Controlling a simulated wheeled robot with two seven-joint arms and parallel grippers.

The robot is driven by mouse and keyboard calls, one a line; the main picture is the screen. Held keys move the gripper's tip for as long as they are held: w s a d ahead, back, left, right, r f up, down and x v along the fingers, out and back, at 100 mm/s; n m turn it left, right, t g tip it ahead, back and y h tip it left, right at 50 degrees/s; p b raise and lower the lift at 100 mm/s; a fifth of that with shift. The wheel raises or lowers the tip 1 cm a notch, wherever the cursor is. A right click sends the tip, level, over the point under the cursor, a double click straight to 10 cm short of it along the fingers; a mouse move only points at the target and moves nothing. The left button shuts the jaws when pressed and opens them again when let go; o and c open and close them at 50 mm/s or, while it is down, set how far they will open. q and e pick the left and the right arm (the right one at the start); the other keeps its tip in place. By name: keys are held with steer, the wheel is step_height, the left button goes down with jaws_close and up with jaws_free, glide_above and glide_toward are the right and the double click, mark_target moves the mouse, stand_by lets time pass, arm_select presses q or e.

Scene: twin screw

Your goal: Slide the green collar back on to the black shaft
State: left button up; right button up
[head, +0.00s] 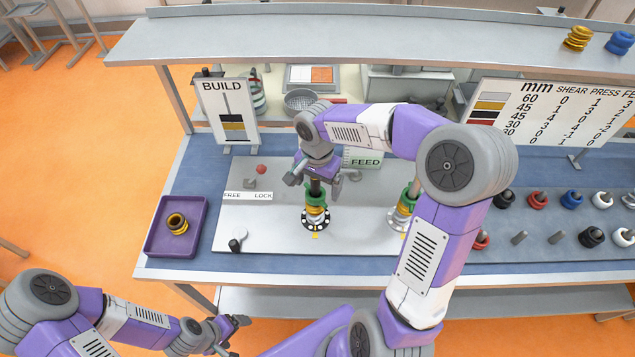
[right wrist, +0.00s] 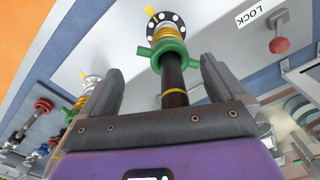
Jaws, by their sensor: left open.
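The black shaft (head: 316,187) stands upright on the grey plate; it also shows in the right wrist view (right wrist: 174,80). The green collar (head: 316,199) sits around its lower part, above a gold spring-like piece (right wrist: 159,36) and a black flange with white dots (right wrist: 161,18). The collar is clear in the right wrist view (right wrist: 168,58). My right gripper (head: 318,182) is open, its fingers either side of the shaft with gaps, its tips near the collar (right wrist: 160,82). A yellow band rings the shaft. My left gripper (head: 237,338) is open and empty, off the table front.
A second shaft assembly with a green collar (head: 408,197) stands to the right. A purple tray (head: 153,238) with a gold and black piece lies left. A red-knobbed lever (head: 261,169), BUILD sign (head: 226,105) and FEED sign (head: 366,161) stand behind. Several coloured pieces fill the right.

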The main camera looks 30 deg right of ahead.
mark_target(317, 198)
step_height(317, 198, up, 8)
steer(key=shift+f, duration=0.2)
stand_by(0.4)
steer(key=shift+p, duration=0.35)
